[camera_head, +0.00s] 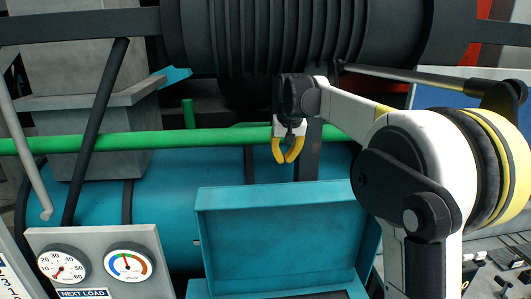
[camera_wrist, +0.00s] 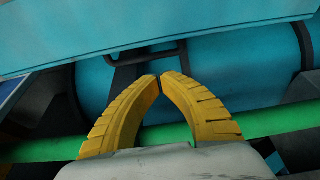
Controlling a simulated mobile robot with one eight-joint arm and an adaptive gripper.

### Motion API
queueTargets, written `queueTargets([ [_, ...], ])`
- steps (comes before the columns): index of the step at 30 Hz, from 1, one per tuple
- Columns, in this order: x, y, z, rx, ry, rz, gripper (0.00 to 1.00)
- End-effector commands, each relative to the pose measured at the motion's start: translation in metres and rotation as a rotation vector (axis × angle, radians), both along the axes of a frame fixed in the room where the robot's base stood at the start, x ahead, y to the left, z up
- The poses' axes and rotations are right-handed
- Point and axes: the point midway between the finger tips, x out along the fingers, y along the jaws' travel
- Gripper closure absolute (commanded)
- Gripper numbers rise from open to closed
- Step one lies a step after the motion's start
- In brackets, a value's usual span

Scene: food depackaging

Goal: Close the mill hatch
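The teal mill hatch (camera_head: 278,236) stands open in the lower middle of the head view, its lid raised upright behind a dark opening at the bottom edge. My gripper (camera_head: 286,161) hangs above and behind the lid's top edge, apart from it, with its yellow fingers pointing down. In the wrist view, the fingertips (camera_wrist: 160,76) all but meet, with nothing between them. A teal panel, which looks like the lid (camera_wrist: 220,30), crosses the top of that view. A dark bar handle (camera_wrist: 148,54) shows at its lower edge, just beyond the fingertips.
A green pipe (camera_head: 80,145) runs across behind the hatch, in front of a large teal cylinder (camera_head: 180,185). A dark ribbed drum (camera_head: 300,35) is above my gripper. A gauge panel (camera_head: 95,262) stands at the lower left. A grey duct (camera_head: 90,50) rises at the left.

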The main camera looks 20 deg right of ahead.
Motion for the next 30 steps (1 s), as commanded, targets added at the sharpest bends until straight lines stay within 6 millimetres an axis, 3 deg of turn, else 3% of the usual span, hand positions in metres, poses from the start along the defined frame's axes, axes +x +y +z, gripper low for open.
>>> queueTargets([
  [3,0.011,-0.006,0.005,0.001,0.009,-0.007,1.0],
  [8,0.017,-0.007,-0.01,0.002,0.01,-0.008,1.0],
  [21,0.048,-0.013,-0.092,0.002,0.009,-0.008,1.0],
  [24,0.028,-0.009,-0.089,0.002,0.009,-0.008,1.0],
  [30,0.01,-0.005,-0.09,0.001,0.009,-0.007,1.0],
])
